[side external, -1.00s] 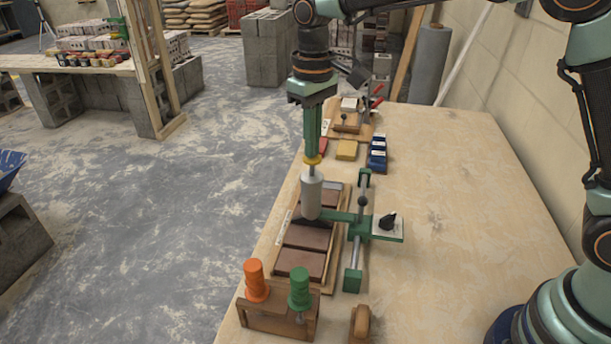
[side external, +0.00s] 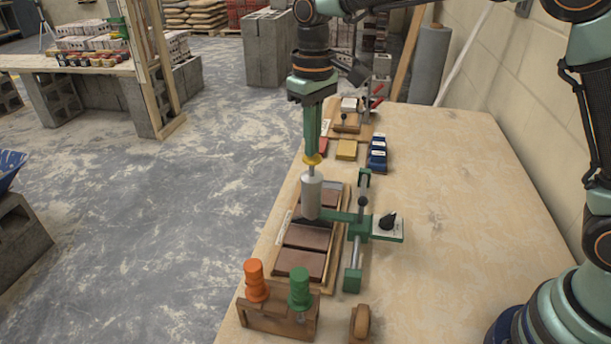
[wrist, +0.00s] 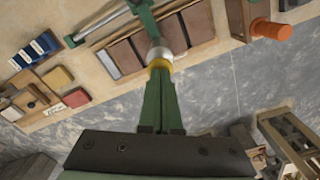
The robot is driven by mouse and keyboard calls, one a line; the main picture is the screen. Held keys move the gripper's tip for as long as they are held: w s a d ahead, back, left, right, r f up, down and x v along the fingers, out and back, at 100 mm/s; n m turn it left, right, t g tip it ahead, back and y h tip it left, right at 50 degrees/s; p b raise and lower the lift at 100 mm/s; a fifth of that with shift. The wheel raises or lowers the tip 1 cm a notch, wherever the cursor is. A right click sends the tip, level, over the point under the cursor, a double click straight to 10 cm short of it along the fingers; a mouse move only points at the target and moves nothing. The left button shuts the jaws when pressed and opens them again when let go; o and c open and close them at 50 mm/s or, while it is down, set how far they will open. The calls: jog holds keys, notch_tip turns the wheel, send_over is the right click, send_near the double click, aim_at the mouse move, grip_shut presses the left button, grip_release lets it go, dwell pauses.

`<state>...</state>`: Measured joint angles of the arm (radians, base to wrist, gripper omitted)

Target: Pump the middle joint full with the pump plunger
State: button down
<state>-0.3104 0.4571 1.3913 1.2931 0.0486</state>
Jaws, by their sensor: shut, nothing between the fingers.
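The pump is a grey-white cylinder (side external: 312,195) held upright by a green arm over the board of brown tiles (side external: 305,236). A yellow plunger knob (side external: 312,160) sits on a thin rod above the cylinder. My gripper (side external: 312,150) is shut, pointing down, with its fingertips at the top of the knob. The pump's green carriage (side external: 359,228) rides on a rail right of the tiles. The joint under the nozzle is hidden.
An orange handle (side external: 254,280) and a green handle (side external: 299,288) stand in a wooden rack (side external: 278,318) at the near end. A yellow block (side external: 346,150) and blue blocks (side external: 377,153) lie beyond the pump. The right side of the table (side external: 460,190) is clear.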

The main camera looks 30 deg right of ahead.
jog(key=shift+f, duration=0.1)
dwell(0.5)
jog(key=shift+f, duration=0.55)
jog(key=shift+r, duration=0.65)
dwell(0.4)
notch_tip(320, 180, up, 7)
dwell(0.6)
